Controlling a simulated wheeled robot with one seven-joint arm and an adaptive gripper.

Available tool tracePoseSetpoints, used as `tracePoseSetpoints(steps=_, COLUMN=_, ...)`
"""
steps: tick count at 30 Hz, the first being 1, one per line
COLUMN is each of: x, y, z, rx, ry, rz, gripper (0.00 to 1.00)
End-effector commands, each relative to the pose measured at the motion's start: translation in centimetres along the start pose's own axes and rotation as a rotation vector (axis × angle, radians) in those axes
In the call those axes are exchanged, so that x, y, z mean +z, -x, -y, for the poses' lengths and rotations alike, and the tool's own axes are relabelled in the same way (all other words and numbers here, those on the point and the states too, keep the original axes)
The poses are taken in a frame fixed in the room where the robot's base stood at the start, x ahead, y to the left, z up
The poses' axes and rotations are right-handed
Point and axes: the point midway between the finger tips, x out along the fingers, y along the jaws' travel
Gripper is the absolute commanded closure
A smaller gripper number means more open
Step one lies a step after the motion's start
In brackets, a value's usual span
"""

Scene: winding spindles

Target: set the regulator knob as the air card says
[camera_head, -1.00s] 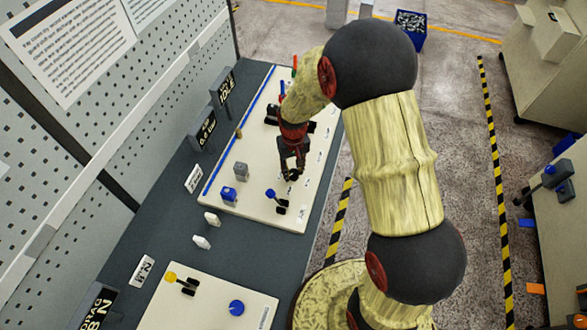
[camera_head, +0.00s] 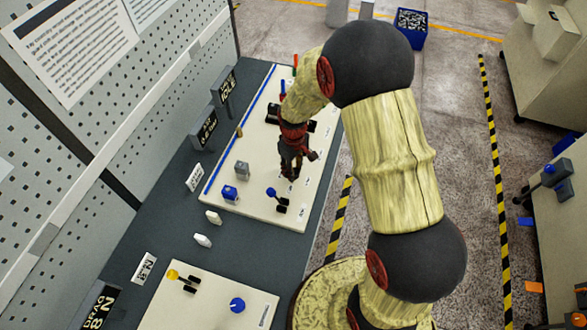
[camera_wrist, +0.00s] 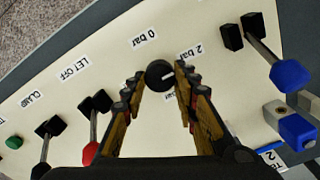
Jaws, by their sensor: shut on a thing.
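The regulator knob (camera_wrist: 160,75) is round and black with a pale mark on it, in the upper middle of the wrist view. My gripper (camera_wrist: 161,78) has its two fingers closed against the knob's sides. The labels "0 bar" and "2 bar" stand by the knob, and another "bar" label is partly hidden by my fingers. In the head view my gripper (camera_head: 290,174) points down at the cream panel (camera_head: 245,205) and hides the knob. A black sign (camera_head: 207,129) behind the panel has white text, too small to read surely.
A blue-tipped lever (camera_wrist: 290,74) and a blue block (camera_wrist: 297,130) stand right of the knob in the wrist view. A red-tipped lever (camera_wrist: 91,150) and a green button (camera_wrist: 14,142) stand left. A perforated wall (camera_head: 60,200) rises behind the bench.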

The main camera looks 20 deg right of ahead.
Motion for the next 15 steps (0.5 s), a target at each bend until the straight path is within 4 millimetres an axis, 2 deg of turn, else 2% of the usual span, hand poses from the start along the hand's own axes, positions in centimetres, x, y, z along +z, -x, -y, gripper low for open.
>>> tracePoseSetpoints(steps=10, x=-0.11, y=0.08, z=-0.05, rx=0.001, ry=0.001, rz=-0.002, gripper=0.96)
tracePoseSetpoints(steps=11, x=-0.11, y=0.08, z=-0.05, rx=0.001, ry=0.001, rz=-0.002, gripper=0.69)
tracePoseSetpoints(steps=15, x=-0.08, y=0.06, z=-0.04, rx=0.001, ry=0.0, rz=-0.002, gripper=0.61)
